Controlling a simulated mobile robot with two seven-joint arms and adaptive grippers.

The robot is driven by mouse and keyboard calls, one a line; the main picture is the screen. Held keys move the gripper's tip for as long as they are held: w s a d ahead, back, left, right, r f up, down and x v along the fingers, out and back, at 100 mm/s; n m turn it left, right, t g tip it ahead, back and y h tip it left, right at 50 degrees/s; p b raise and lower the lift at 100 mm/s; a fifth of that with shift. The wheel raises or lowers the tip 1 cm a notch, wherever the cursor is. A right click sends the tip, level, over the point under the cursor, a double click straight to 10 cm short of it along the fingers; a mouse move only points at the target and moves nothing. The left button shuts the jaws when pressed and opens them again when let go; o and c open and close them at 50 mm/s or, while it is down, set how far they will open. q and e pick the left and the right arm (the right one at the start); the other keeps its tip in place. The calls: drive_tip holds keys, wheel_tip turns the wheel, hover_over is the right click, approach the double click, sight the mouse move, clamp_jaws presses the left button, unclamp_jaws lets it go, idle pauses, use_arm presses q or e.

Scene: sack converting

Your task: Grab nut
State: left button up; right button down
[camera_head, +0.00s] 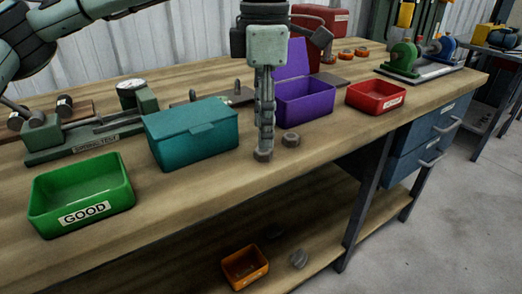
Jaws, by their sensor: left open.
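A brown hex nut (263,156) lies on the workbench, right at the fingertips of my left gripper (265,146). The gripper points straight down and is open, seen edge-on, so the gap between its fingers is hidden. Whether the fingers touch this nut I cannot tell. A second similar nut (290,139) lies on the bench just to the right, apart from the gripper. My right gripper is not in view.
A teal box (192,134) stands left of the gripper, an open purple box (305,103) behind to the right. A green GOOD bin (82,198), a red bin (376,98) and a green spring tester (85,138) share the bench (205,200). An orange bin (245,268) is below.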

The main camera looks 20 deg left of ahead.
sight(264, 150)
use_arm(q)
wheel_tip(264, 150, down, 4)
drive_tip(key=shift+w+f, duration=0.1)
drive_tip(key=shift+f, duration=0.1)
drive_tip(key=shift+c, duration=0.5)
clamp_jaws()
drive_tip(key=shift+r, duration=0.1)
